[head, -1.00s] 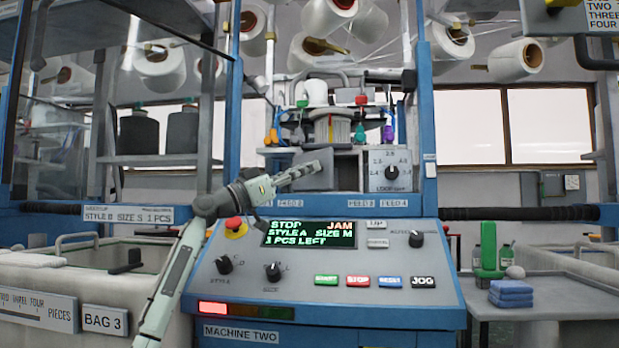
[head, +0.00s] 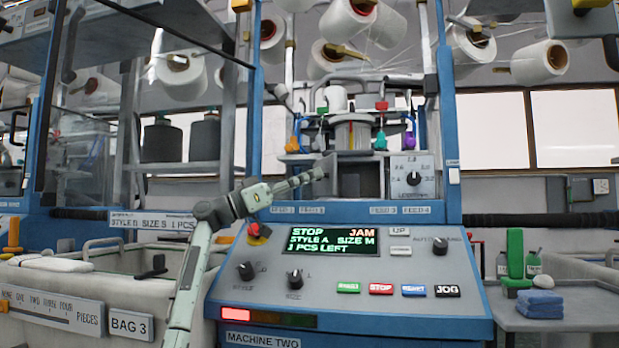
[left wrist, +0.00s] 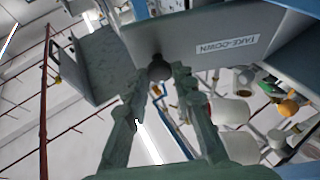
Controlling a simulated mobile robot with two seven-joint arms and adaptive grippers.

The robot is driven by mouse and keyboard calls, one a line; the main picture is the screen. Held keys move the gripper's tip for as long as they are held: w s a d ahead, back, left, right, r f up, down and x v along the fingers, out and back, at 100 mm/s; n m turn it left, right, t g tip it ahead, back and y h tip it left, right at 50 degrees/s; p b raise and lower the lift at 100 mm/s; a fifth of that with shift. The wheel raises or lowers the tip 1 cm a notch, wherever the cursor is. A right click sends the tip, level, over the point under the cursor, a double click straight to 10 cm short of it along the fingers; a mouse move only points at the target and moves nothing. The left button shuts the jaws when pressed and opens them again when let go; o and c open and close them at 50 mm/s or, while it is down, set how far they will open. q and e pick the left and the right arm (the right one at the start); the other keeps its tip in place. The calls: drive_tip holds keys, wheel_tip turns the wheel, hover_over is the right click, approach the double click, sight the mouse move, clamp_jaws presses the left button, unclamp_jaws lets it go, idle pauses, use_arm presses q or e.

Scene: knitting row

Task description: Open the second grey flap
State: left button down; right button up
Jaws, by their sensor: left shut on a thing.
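The grey flap (head: 331,172) on the front of the machine's middle housing stands swung out at the left of a dark opening (head: 359,181). My left gripper (head: 319,174) reaches up to it from the left. In the left wrist view a grey plate marked TAKE-DOWN (left wrist: 200,42) shows close ahead, with a dark round knob (left wrist: 158,67) at its lower edge. The fingertips of my left gripper (left wrist: 160,75) are shut on the knob. The flap's hinge is hidden. My right gripper does not show.
Below is the sloped control panel (head: 390,268) with its JAM display (head: 330,240). The LOOP dial plate (head: 412,177) sits right of the opening. Thread cones (head: 350,18) hang above. A side table (head: 575,315) with blue folded cloths (head: 540,304) stands at right.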

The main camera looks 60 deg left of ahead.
use_arm(q)
drive_tip(key=shift+w+f, duration=0.1)
drive_tip(key=shift+f, duration=0.1)
drive_tip(key=c, duration=1.3)
unclamp_jaws()
drive_tip(key=shift+r, duration=0.1)
wheel_tip(320, 180, up, 10)
drive_tip(key=shift+c, duration=0.3)
